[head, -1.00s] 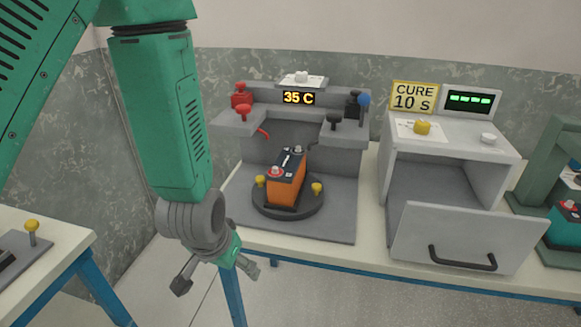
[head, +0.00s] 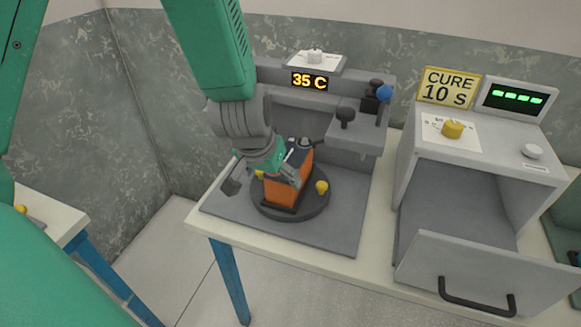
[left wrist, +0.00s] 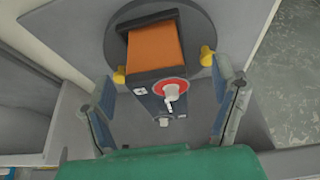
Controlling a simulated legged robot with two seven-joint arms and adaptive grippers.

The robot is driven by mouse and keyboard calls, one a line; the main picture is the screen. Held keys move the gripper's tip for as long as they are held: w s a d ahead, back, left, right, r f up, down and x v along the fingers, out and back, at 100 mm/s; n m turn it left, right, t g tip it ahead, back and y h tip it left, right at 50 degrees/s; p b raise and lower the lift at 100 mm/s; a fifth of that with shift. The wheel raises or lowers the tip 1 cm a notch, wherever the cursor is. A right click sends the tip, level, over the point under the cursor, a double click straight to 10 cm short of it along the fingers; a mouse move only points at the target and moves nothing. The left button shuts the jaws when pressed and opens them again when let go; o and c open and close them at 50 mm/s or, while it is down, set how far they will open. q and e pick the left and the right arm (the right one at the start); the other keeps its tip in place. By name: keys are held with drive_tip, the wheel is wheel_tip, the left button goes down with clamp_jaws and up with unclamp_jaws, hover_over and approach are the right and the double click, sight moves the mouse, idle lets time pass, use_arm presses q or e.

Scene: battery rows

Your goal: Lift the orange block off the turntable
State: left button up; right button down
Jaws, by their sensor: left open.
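The orange block (head: 285,188) is a battery with a dark top. It stands on the round dark turntable (head: 315,205). In the left wrist view the orange block (left wrist: 153,52) shows its orange side, and its top has a red ring around a pale terminal. My left gripper (head: 265,182) is just above and to the left of the block and partly hides it. In the left wrist view the left gripper's fingers (left wrist: 163,112) are spread wide, one on each side of the block's top, with gaps. The turntable rim (left wrist: 111,45) also shows there. My right gripper is not in view.
Yellow knobs (head: 322,187) stand on the turntable beside the block.

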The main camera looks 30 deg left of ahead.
sight(291, 159)
use_arm(q)
drive_tip(key=w, duration=0.5)
drive_tip(key=shift+w+a+f, duration=0.1)
drive_tip(key=shift+w+a, duration=0.1)
drive_tip(key=shift+w, duration=0.05)
drive_tip(key=shift+w+d, duration=0.1)
drive_tip(key=shift+w, duration=0.65)
drive_tip(key=x, duration=0.2)
drive_tip(key=a+x, duration=0.1)
drive_tip(key=x, duration=0.2)
drive_tip(key=shift+w, duration=0.2)
drive_tip(key=shift+s+d, duration=0.1)
drive_tip(key=shift+d, duration=0.1)
drive_tip(key=shift+c, duration=0.8)
drive_tip(key=shift+d, duration=0.1)
drive_tip(key=c, duration=1.4)
drive_tip(key=shift+c, duration=0.8)
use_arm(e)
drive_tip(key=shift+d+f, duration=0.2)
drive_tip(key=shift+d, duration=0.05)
